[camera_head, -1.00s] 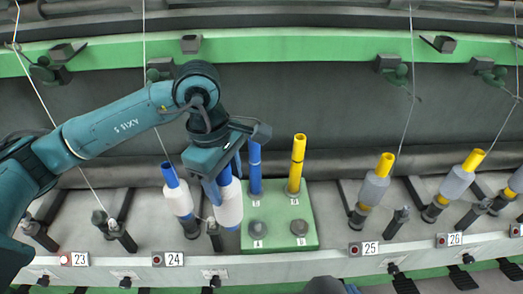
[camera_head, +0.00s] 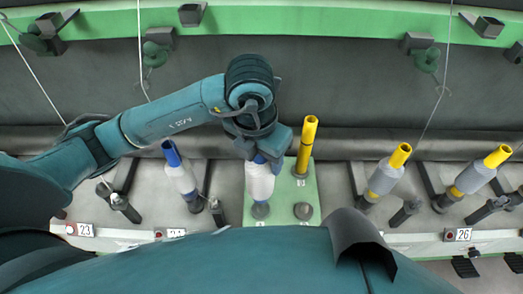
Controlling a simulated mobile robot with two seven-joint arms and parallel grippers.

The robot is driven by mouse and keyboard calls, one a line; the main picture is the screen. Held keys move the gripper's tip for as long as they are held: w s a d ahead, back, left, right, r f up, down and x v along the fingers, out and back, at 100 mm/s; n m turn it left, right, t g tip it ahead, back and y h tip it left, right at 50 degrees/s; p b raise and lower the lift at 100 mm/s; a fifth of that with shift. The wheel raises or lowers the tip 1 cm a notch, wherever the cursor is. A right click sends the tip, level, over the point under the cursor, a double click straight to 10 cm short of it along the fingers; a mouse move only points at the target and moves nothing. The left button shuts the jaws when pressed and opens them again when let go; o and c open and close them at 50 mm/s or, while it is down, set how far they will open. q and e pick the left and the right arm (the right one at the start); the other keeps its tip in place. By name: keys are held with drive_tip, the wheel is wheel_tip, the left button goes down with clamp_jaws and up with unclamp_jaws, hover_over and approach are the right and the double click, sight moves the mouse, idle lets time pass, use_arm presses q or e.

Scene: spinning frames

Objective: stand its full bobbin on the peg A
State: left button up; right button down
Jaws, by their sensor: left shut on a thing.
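My left gripper (camera_head: 262,157) is shut on the upper part of a full bobbin (camera_head: 259,183), a blue tube wound with white yarn. The bobbin is roughly upright over the left side of a green board (camera_head: 314,199). A grey peg (camera_head: 260,211) shows at the bobbin's lower end, at the board's front left. I cannot tell whether the bobbin touches it. A second grey peg (camera_head: 303,211) stands bare at the front right. The board's labels are too small or hidden to read, so I cannot tell which peg is A. My right gripper is out of view.
A yellow tube (camera_head: 306,145) stands at the board's back right. Another blue-and-white bobbin (camera_head: 181,178) stands left of the board. Grey-wound yellow bobbins (camera_head: 385,178) stand to the right. A large teal part of my body covers the foreground.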

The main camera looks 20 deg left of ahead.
use_arm(q)
drive_tip(key=shift+f+b, duration=1.05)
drive_tip(key=shift+f, duration=0.7)
drive_tip(key=shift+f+b, duration=0.55)
drive_tip(key=shift+b, duration=0.05)
drive_tip(key=shift+f+b, duration=0.7)
drive_tip(key=shift+b, duration=0.05)
drive_tip(key=shift+f, duration=0.25)
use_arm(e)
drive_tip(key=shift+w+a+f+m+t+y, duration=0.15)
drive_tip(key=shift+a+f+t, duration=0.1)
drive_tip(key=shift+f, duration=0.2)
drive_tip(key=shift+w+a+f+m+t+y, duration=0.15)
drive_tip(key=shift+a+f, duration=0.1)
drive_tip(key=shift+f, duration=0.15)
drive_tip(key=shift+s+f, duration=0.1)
use_arm(q)
drive_tip(key=shift+w+f+b, duration=0.1)
drive_tip(key=shift+f+b, duration=0.2)
drive_tip(key=shift+b, duration=0.35)
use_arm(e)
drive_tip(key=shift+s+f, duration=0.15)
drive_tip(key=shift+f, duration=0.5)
